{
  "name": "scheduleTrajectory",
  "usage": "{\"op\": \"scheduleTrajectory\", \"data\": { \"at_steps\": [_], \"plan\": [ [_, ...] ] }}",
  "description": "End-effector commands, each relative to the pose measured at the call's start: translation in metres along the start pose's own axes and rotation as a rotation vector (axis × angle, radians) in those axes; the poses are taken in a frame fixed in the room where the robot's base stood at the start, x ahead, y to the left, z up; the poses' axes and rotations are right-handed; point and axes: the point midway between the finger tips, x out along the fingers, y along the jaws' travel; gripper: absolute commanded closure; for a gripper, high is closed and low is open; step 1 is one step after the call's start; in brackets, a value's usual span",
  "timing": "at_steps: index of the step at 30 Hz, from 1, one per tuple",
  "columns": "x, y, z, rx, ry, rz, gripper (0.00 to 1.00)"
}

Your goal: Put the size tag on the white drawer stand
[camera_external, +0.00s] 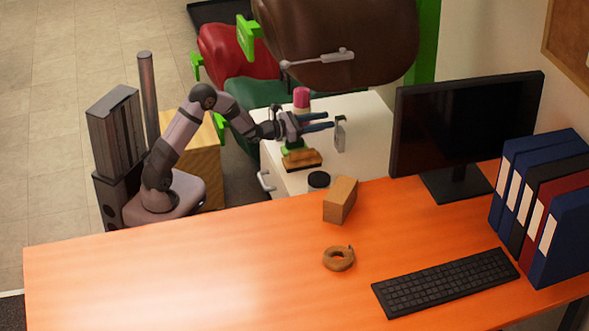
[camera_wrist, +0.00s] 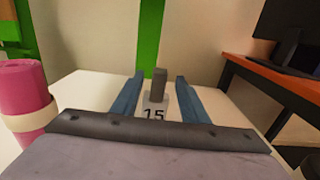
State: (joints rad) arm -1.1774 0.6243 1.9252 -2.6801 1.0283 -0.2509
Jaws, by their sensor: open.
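The size tag (camera_external: 340,134) is a small grey piece. It appears upright on the white top of the drawer stand (camera_external: 372,125), just beyond my fingertips. In the wrist view the tag (camera_wrist: 155,112) shows the number 15 on a pale face, with a grey block above it. My gripper (camera_external: 330,121) is open above the stand. In the wrist view its two blue fingers (camera_wrist: 159,79) lie left and right of the tag, with gaps visible on both sides. Whether the tag's base rests fully on the stand is hard to tell.
On the stand are a pink bottle (camera_external: 301,98), a brown brush (camera_external: 301,159) and a round black tin (camera_external: 318,180). A brown saddle (camera_external: 345,40) hangs above. The orange desk (camera_external: 180,270) holds a monitor (camera_external: 465,125) right of the stand. The stand's right part is clear.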

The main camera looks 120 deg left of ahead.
Motion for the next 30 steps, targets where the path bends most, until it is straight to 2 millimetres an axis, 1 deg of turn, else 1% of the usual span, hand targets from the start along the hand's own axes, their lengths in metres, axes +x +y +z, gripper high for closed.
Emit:
{"op": "scheduleTrajectory", "data": {
  "at_steps": [3, 7, 21, 23, 26, 29, 30],
  "plan": [
    [-0.009, 0.0, 0.001, 0.0, -0.001, 0.0, 0.6],
    [-0.013, 0.0, 0.0, 0.0, 0.0, 0.0, 0.6],
    [-0.013, -0.001, 0.0, 0.0, -0.001, 0.0, 0.6],
    [-0.013, -0.003, 0.002, 0.003, 0.0, -0.007, 0.6],
    [-0.013, -0.018, 0.008, 0.02, 0.007, -0.043, 0.6],
    [-0.013, -0.049, 0.018, 0.057, 0.022, -0.121, 0.6],
    [-0.015, -0.065, 0.023, 0.079, 0.031, -0.165, 0.6]
  ]
}}
